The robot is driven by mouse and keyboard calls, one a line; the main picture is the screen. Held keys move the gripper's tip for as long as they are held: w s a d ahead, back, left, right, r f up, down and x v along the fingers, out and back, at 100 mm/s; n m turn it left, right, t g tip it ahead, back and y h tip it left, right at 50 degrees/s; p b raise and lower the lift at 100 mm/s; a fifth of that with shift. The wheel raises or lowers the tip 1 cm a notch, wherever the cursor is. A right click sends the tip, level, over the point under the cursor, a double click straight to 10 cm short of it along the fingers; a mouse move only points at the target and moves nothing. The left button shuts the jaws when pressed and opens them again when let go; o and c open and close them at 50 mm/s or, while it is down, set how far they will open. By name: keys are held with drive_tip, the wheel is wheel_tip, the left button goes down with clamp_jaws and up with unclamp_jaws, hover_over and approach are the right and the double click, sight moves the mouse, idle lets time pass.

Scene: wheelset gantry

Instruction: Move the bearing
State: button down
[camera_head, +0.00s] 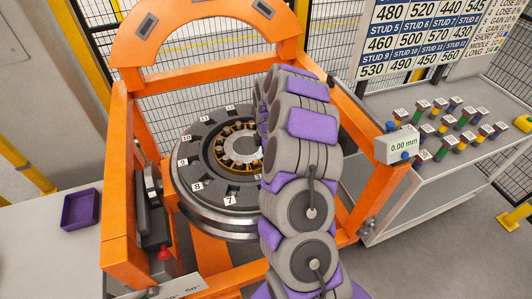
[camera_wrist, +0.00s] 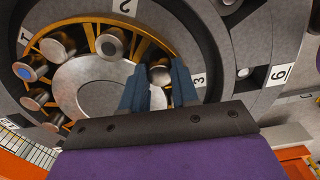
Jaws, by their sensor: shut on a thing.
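The bearing (camera_head: 222,150) has an orange-gold cage around a pale centre, and it sits in the middle of the round dark wheelset face. My arm hides its right part in the head view. In the wrist view its gold cage (camera_wrist: 88,36) holds several round grey roller ends, one with a blue face, around a pale metal disc. My gripper (camera_wrist: 158,88) has two blue-grey fingers at the bearing's edge. The fingers are shut on the bearing, one on each side of a roller end. My gripper is hidden behind my arm in the head view.
The dark wheelset face (camera_head: 219,117) has numbered sockets around its rim. An orange gantry frame (camera_head: 117,170) stands around it. A purple tray (camera_head: 81,209) lies on the left table. Several coloured studs stand on the right bench (camera_head: 390,218), beside a 0.00 mm readout (camera_head: 401,146).

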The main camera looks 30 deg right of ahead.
idle(0.3)
drive_tip(key=c, duration=0.8)
unclamp_jaws()
drive_tip(key=shift+d, duration=0.1)
drive_tip(key=shift+c, duration=0.2)
wheel_tip(320, 180, up, 17)
drive_tip(key=p, duration=0.1)
drive_tip(key=shift+r, duration=0.15)
drive_tip(key=shift+w, duration=0.1)
